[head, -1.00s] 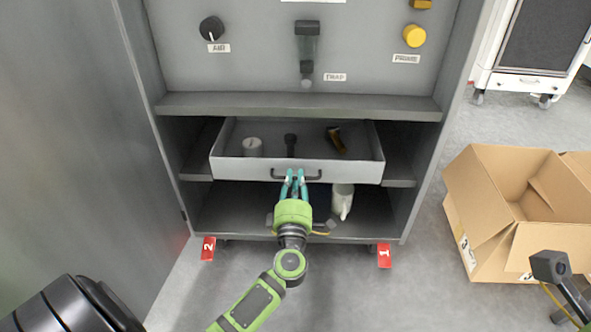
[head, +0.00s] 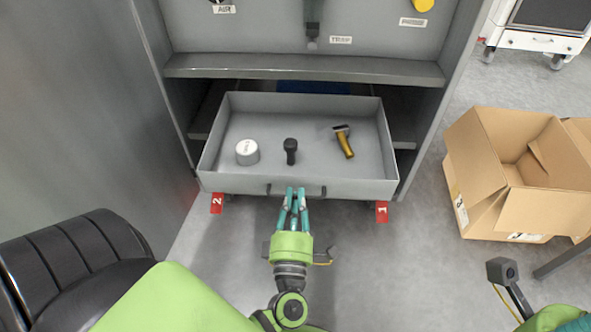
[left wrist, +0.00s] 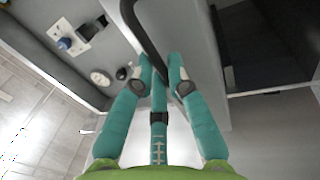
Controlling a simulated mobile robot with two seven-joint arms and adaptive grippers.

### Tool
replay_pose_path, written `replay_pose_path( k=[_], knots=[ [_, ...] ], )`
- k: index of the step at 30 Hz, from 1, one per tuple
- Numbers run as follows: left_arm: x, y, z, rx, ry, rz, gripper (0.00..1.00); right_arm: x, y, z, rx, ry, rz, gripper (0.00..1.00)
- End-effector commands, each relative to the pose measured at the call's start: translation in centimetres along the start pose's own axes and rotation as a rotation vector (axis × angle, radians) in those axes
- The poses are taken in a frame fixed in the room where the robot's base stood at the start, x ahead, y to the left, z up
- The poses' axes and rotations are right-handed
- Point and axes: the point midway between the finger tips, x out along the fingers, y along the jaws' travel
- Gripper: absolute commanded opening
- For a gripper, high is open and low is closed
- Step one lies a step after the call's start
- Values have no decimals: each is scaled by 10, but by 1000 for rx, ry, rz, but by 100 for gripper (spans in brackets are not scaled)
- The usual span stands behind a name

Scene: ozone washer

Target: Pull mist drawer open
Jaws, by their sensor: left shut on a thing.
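The grey mist drawer (head: 225,185) stands pulled well out of the cabinet in the head view. A white round canister (head: 247,152), a black knobbed piece (head: 290,150) and a brown-handled tool (head: 344,142) lie in it. My left gripper (head: 296,194) is shut on the dark bar handle (head: 313,191) at the middle of the drawer front. The left wrist view shows the handle (left wrist: 150,40) at the teal fingertips (left wrist: 160,68).
The cabinet (head: 300,67) has a shelf edge above the drawer. Red tags 2 (head: 217,203) and 1 (head: 381,211) show near its base. An open cardboard box (head: 505,170) sits on the floor at right. Floor in front of the drawer is clear around my arm.

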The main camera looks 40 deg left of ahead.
Motion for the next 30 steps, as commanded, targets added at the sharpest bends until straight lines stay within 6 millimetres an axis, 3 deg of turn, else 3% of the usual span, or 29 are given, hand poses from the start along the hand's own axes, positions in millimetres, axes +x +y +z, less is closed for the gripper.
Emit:
replay_pose_path(
  k=[11, 12, 13, 14, 24, 30],
  knots=[
    [-2, 0, 1, -1, -1, 0, 0, 0, 0, 1, 1, -5, -1, 0],
    [-2, 0, 1, -1, -1, 0, 24, 0, 0, 1, 1, -5, -1, 0],
    [-2, 0, 1, -1, -1, 0, 36, 0, 0, 1, 1, -5, -1, 0],
    [-2, 0, 1, -1, -1, 0, 40, 0, 0, 1, 1, -5, -1, 0],
    [-3, 0, 0, 0, -1, -1, 40, 1, 0, 0, 0, -2, -2, 0],
    [-27, -1, 0, 1, -2, -6, 40, 1, 0, 0, 0, -2, -2, 0]
  ],
)
